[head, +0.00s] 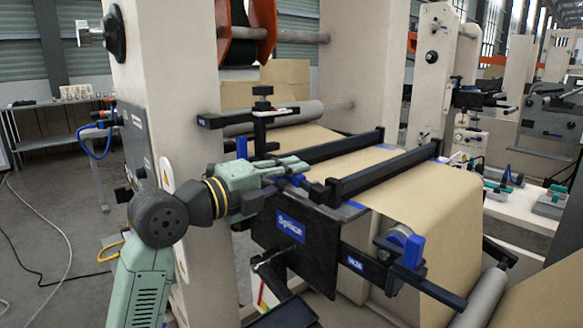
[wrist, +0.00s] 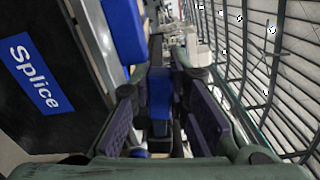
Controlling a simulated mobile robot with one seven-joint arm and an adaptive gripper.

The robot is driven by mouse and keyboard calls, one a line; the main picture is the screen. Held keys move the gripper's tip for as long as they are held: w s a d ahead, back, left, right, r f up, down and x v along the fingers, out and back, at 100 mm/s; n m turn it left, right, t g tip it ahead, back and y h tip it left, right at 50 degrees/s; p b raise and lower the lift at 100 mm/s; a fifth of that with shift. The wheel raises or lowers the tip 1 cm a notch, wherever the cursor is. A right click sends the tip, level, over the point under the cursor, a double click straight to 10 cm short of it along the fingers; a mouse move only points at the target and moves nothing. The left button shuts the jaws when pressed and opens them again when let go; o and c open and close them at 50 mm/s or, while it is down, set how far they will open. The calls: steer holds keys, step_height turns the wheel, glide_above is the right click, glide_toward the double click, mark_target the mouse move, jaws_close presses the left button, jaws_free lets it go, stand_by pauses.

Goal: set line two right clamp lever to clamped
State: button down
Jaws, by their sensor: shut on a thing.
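The splice table with a blue "Splice" label (head: 290,226) carries two black clamp bars across brown paper, a rear one (head: 345,146) and a front one (head: 385,173). My gripper (head: 295,172) is at the left end of these bars, beside the splice table. In the wrist view my gripper (wrist: 160,112) has its purple pads on either side of a blue lever handle (wrist: 160,88), and it is shut on it. The handle's pivot is hidden, so I cannot tell the lever's exact setting. I cannot tell from the label whether this is line two's right lever.
A blue post (head: 242,146) stands behind my gripper. A black bracket with a blue block (head: 413,250) juts out at front right. A cream machine column (head: 165,60) rises close behind my arm. Brown paper (head: 425,205) hangs over the front. Open floor lies at left.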

steer(key=shift+a+f+n, duration=0.1)
steer(key=shift+f+n, duration=0.1)
steer(key=shift+n, duration=0.2)
steer(key=shift+w, duration=0.1)
steer(key=c, duration=1.5)
jaws_free()
steer(key=shift+f, duration=0.1)
steer(key=v, duration=1.2)
